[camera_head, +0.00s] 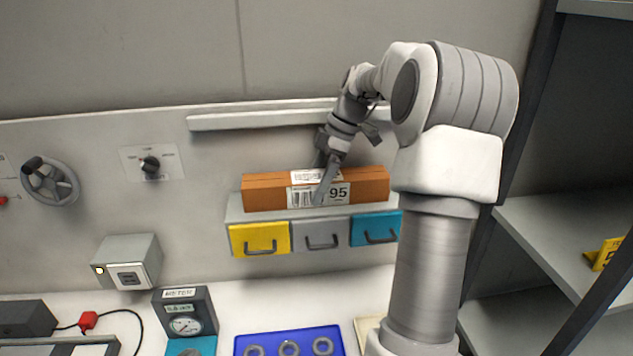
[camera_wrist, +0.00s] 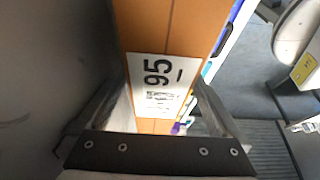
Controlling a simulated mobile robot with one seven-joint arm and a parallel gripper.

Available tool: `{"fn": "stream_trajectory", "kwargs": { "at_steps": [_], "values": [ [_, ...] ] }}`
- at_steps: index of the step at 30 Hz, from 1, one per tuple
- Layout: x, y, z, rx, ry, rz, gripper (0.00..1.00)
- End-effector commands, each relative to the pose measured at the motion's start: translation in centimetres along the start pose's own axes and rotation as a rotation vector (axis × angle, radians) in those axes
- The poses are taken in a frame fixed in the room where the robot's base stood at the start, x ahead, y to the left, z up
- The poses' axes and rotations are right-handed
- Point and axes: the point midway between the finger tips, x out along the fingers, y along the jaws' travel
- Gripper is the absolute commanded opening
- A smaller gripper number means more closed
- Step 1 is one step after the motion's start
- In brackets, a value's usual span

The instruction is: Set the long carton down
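The long carton (camera_head: 266,192) is an orange-brown box with white labels, one bearing a barcode and "95". It lies lengthwise along the narrow grey ledge (camera_head: 235,217) above the small drawers. Its underside is at ledge height, and I cannot tell whether it touches or sits slightly above. My gripper (camera_head: 323,180) reaches down over the carton's middle, one finger across the front label and the other behind, its tip hidden. In the wrist view the carton (camera_wrist: 180,28) runs between the fingers (camera_wrist: 162,85), which press close on both sides.
Yellow (camera_head: 260,239), grey (camera_head: 321,233) and teal (camera_head: 376,229) drawers sit under the ledge. A white rail (camera_head: 255,120) runs along the wall above. A blue tray (camera_head: 290,333) with rings and a meter (camera_head: 185,312) stand on the bench below. A shelf rack (camera_head: 545,235) is at right.

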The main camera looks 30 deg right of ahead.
Motion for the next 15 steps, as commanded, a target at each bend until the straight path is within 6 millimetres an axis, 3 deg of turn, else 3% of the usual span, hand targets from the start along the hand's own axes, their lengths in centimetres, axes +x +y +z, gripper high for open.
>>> {"fn": "stream_trajectory", "kwargs": {
  "at_steps": [8,15],
  "values": [
    [-0.9,0.1,-0.1,0.0,0.0,0.002,1.0],
    [-5.8,0.1,-0.1,0.0,0.0,0.005,1.0]
  ]
}}
